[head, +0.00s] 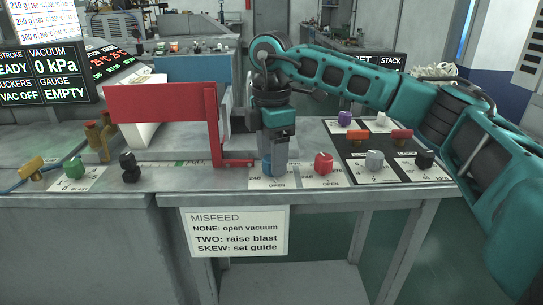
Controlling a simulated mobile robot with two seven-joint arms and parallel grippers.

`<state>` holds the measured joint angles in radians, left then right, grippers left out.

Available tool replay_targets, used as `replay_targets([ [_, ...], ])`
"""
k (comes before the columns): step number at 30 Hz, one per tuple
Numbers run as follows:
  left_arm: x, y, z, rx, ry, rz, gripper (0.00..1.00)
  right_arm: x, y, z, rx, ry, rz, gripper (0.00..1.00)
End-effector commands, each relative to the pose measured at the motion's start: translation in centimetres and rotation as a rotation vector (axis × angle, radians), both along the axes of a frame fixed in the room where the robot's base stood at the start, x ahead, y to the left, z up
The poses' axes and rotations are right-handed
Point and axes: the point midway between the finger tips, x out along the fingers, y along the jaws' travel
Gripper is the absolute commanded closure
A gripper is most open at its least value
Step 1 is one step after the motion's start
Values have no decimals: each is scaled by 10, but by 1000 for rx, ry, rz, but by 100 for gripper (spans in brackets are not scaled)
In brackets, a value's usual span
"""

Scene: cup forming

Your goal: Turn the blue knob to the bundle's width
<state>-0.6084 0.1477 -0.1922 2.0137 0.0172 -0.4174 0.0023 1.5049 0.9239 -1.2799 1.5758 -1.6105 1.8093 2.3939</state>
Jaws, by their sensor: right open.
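The blue knob (268,168) stands on a white label plate near the front edge of the grey bench, just left of the red knob. My right gripper (269,158) points straight down directly over the blue knob. Its fingers reach down around the knob's top and partly hide it; whether they touch it I cannot tell. The right arm comes in from the right. A white stack, probably the bundle (147,130), shows behind a red guide plate (163,104) with a red upright at its right end. My left gripper does not show.
The red knob (324,163) is close right of the gripper, with grey (374,160), black (425,159) and purple (345,118) knobs further right. A green knob (74,168) and a black knob (129,166) stand left. Dark screens (40,76) and a misfeed sign (238,232) also show.

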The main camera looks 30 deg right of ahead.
Motion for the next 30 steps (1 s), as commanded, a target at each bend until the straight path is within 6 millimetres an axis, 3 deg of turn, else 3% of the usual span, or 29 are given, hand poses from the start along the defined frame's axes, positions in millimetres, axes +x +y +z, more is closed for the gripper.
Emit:
replay_targets([
  [9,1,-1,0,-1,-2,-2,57,0,0,-3,0,0,0,37],
  [27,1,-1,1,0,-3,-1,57,0,0,-3,0,0,1,93],
  [30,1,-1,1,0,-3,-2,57,0,0,-3,0,0,3,93],
])
